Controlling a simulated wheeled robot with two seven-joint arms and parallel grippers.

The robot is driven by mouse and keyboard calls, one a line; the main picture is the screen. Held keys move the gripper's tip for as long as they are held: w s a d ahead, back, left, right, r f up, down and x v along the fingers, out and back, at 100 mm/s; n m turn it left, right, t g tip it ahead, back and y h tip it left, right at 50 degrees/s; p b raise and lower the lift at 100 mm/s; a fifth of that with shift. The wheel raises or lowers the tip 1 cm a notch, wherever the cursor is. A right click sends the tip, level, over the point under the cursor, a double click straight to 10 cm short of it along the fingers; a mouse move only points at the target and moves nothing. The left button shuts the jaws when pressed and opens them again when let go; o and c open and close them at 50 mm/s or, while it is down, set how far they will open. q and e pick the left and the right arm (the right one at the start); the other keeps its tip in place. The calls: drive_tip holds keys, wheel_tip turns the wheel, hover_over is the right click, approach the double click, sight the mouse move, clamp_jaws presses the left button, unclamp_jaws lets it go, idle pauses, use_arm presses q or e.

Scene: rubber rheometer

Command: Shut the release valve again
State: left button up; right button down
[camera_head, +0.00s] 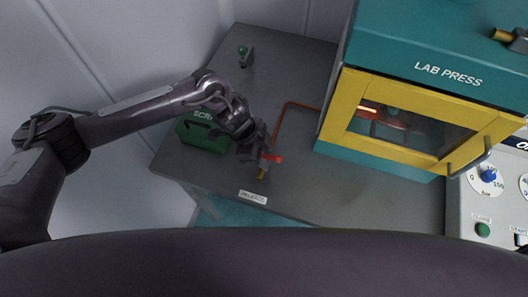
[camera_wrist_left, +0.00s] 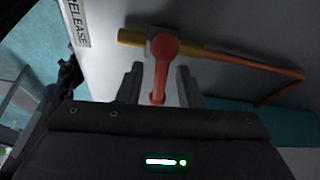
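The release valve has a red lever handle (camera_head: 275,158) and a brass body (camera_head: 262,173), near the front edge of the grey bench beside its white label (camera_head: 253,197). In the left wrist view the red handle (camera_wrist_left: 165,55) points toward me, across the brass and copper pipe (camera_wrist_left: 225,58). My left gripper (camera_wrist_left: 159,80) is open, with one finger on each side of the handle. A gap shows on the left side; contact on the right side is unclear. In the head view the left gripper (camera_head: 260,153) is at the valve and partly hides it. My right gripper is not in view.
The teal lab press (camera_head: 447,72) with its yellow door frame (camera_head: 345,98) stands to the right. A green scrap bin (camera_head: 203,137) is behind my left forearm. A copper pipe (camera_head: 281,120) runs from the valve toward the press. A control panel (camera_head: 470,212) is at far right.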

use_arm(q)
clamp_jaws()
drive_tip(key=shift+m+b, duration=0.3)
drive_tip(key=shift+m, duration=0.1)
drive_tip(key=shift+m+g+b, duration=0.3)
drive_tip(key=shift+m, duration=0.2)
unclamp_jaws()
